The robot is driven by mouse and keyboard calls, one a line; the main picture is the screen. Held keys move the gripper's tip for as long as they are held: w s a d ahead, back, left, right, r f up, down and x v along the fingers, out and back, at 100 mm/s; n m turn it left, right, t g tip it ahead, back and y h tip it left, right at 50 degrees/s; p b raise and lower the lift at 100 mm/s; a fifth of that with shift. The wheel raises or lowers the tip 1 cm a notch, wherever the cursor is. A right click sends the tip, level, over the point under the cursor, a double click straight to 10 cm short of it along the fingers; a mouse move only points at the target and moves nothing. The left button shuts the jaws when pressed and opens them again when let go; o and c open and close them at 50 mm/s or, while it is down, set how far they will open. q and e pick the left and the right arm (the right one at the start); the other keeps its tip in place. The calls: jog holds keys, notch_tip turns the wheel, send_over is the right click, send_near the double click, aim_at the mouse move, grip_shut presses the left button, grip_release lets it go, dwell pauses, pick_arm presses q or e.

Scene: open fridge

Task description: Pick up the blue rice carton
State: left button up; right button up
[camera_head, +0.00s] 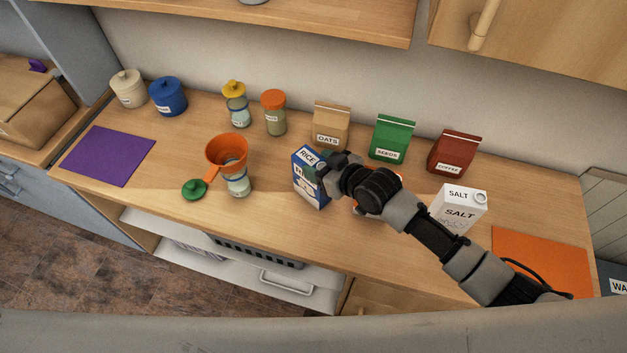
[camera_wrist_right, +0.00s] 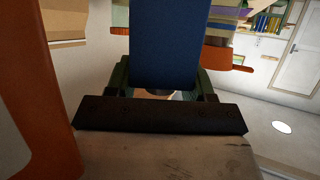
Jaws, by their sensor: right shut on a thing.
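The blue rice carton (camera_head: 308,187), blue and white with a RICE label on top, is upright at the middle of the counter. My right gripper (camera_head: 328,168) reaches it from the right and is shut on its upper right side. In the right wrist view the plain blue side of the carton (camera_wrist_right: 164,40) stands between the two fingers of the gripper (camera_wrist_right: 163,75). I cannot tell whether the carton's base touches the counter. The gripper hides part of its right side. My left gripper is not in view.
A salt carton (camera_head: 458,207) stands right, beside my arm. Oats (camera_head: 331,126), seeds (camera_head: 392,139) and coffee (camera_head: 453,152) bags stand behind. An orange funnel (camera_head: 227,150) sits on a jar at left. An orange-and-white thing (camera_wrist_right: 28,85) is close by in the wrist view.

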grip_shut()
notch_tip(320, 180, up, 10)
jog(key=b, duration=0.1)
jog(key=shift+b, duration=0.35)
dwell(0.4)
